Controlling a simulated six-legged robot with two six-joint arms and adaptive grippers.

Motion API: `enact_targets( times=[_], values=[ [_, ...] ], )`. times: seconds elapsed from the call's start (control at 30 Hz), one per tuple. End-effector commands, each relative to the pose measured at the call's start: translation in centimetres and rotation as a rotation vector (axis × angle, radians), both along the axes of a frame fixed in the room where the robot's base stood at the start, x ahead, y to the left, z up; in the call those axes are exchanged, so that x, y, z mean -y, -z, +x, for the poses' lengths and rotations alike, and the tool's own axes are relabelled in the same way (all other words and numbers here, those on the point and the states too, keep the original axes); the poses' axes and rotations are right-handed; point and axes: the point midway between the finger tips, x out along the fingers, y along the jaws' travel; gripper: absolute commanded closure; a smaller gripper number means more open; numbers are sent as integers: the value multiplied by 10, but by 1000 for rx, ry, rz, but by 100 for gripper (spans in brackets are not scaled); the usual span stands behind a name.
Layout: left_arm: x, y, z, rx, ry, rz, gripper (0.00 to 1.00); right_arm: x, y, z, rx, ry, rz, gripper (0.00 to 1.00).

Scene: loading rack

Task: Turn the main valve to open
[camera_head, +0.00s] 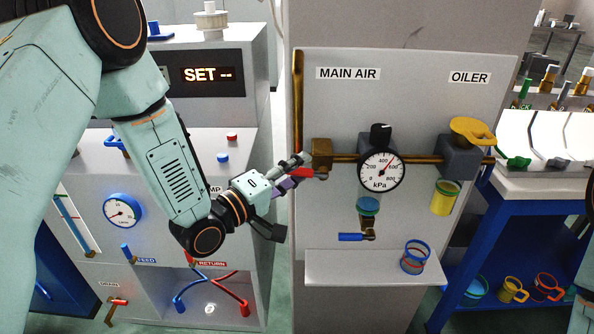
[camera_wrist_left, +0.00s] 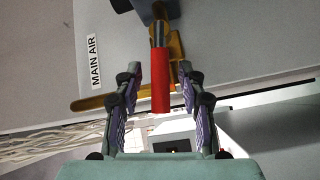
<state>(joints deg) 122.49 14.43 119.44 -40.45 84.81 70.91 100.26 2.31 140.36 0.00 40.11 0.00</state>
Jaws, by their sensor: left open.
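The main valve shows as a brass body (camera_head: 322,154) on the brass pipe, left of the gauge and below the MAIN AIR label. Its red lever handle (camera_head: 303,173) sticks out to the left, by my left gripper (camera_head: 303,168). In the left wrist view the red handle (camera_wrist_left: 160,82) points down the picture between the two fingers of my left gripper (camera_wrist_left: 165,85). The fingers are open, with a visible gap on each side of the handle. My right gripper is not in view.
A shelf (camera_head: 360,268) below holds a blue-and-red cup (camera_head: 414,257). A grey console (camera_head: 250,190) stands to the left.

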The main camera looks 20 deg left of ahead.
Motion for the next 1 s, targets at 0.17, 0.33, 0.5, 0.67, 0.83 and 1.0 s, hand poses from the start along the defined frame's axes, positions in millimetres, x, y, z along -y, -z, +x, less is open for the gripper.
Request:
enact_targets(
  times=[0.17, 0.33, 0.5, 0.67, 0.83, 1.0],
  values=[
    [2, 0, 3, 0, 0, 0, 60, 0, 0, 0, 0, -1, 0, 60],
    [2, 0, 3, 0, 0, 0, 60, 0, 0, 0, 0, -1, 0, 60],
    [2, 0, 3, 0, 0, 0, 73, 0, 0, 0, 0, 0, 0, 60],
    [2, 0, 3, 0, 0, 0, 87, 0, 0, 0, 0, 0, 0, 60],
    [2, 0, 3, 0, -1, 0, 100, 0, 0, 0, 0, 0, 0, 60],
    [2, 0, 3, 0, 0, 1, 100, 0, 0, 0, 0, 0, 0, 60]
  ],
)
